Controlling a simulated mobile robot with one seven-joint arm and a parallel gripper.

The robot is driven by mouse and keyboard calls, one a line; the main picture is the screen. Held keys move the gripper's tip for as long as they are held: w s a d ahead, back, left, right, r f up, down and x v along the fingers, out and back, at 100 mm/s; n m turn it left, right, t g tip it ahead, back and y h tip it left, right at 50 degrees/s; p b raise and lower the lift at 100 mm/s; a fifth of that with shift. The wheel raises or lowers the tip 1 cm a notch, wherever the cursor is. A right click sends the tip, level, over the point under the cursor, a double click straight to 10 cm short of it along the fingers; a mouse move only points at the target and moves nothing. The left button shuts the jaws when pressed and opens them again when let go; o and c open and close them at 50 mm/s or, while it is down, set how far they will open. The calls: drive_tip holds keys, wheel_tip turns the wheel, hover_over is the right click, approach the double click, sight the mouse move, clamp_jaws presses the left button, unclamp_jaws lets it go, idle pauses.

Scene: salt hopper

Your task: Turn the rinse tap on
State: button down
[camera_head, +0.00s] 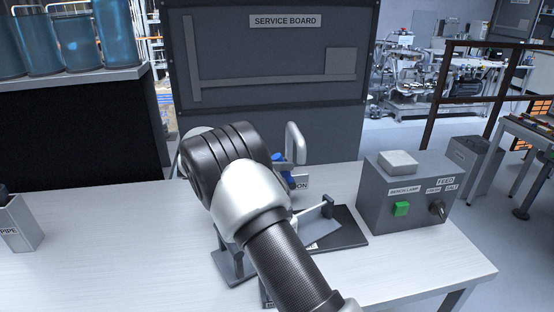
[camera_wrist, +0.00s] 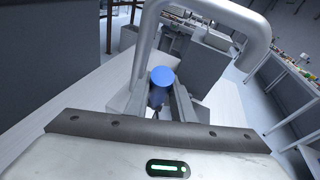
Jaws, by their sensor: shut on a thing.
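The rinse tap's pale curved spout (camera_head: 294,145) rises at the back of the bench, just right of my arm. In the wrist view the spout (camera_wrist: 262,32) arches across the top. The tap's blue handle (camera_wrist: 161,78) shows below the spout there. My gripper (camera_wrist: 160,98) is shut on the blue handle, with a grey finger on either side. In the head view only bits of the blue handle (camera_head: 277,157) show. My arm hides the fingers and most of the tap there. A label ending in "ON" (camera_head: 300,185) sits beside the tap's base.
A grey control box (camera_head: 385,208) with a green button and a dark knob stands to the right. A dark plate with a small stand (camera_head: 345,233) lies in front of the tap. The service board (camera_head: 270,90) is behind. A pipe holder (camera_head: 20,225) stands far left; bench between is clear.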

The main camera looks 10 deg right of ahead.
drive_tip(key=c, duration=1.5)
unclamp_jaws()
drive_tip(key=shift+a, duration=0.1)
drive_tip(key=p+v, duration=0.1)
drive_tip(key=v, duration=1.6)
drive_tip(key=shift+s+a+r, duration=0.1)
drive_tip(key=shift+s+a, duration=0.05)
drive_tip(key=shift+s, duration=0.05)
